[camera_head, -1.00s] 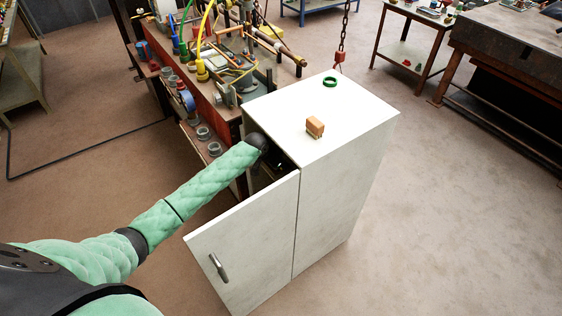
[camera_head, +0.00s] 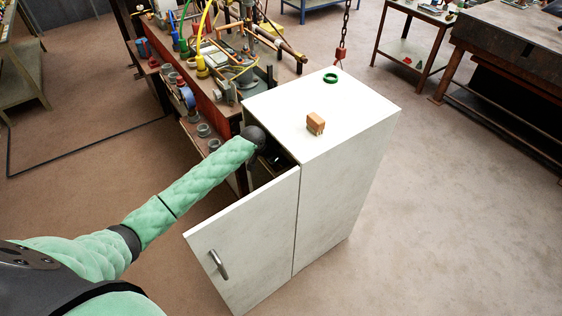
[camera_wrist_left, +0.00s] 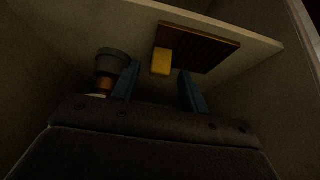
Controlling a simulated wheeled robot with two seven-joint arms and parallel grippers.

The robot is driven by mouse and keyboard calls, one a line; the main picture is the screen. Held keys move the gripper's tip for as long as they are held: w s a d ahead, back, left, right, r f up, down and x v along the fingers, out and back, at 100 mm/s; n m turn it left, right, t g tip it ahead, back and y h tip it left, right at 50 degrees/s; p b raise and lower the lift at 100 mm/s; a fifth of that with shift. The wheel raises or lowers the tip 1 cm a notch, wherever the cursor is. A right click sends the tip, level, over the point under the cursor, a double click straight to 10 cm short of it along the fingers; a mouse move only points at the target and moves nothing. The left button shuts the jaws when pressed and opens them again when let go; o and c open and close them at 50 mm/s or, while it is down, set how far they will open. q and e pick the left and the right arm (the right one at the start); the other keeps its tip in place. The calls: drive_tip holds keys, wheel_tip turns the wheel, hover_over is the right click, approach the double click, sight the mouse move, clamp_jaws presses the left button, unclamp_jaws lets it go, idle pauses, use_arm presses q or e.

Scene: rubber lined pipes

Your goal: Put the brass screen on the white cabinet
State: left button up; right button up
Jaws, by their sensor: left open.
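The white cabinet (camera_head: 350,190) stands in the middle of the head view, its door (camera_head: 245,245) swung open. My left arm reaches in behind the door, and my left gripper (camera_head: 272,160) is mostly hidden inside. In the left wrist view, the gripper's blue fingers (camera_wrist_left: 158,78) are apart with nothing held. A ribbed brown panel (camera_wrist_left: 205,48), apparently the brass screen, lies on a pale shelf just beyond the fingers. A yellow block-like piece (camera_wrist_left: 161,62) sits at its near left end, between the fingers' lines; I cannot tell whether they are joined.
A grey cylinder with an orange base (camera_wrist_left: 113,65) stands close beside the left finger. On the cabinet top are a tan block (camera_head: 316,123) and a green ring (camera_head: 331,78), with free room around them. A cluttered workbench (camera_head: 205,95) adjoins at left; a chain hook (camera_head: 340,54) hangs behind.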

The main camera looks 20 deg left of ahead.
use_arm(q)
drive_tip(key=b+v, duration=0.2)
drive_tip(key=v, duration=0.7)
drive_tip(key=shift+r, duration=0.25)
use_arm(e)
drive_tip(key=w+a+r, duration=0.3)
drive_tip(key=w+r, duration=0.1)
drive_tip(key=r, duration=0.1)
use_arm(q)
drive_tip(key=shift+s+a, duration=0.1)
use_arm(e)
drive_tip(key=shift+d+r, duration=0.1)
drive_tip(key=shift+d, duration=0.05)
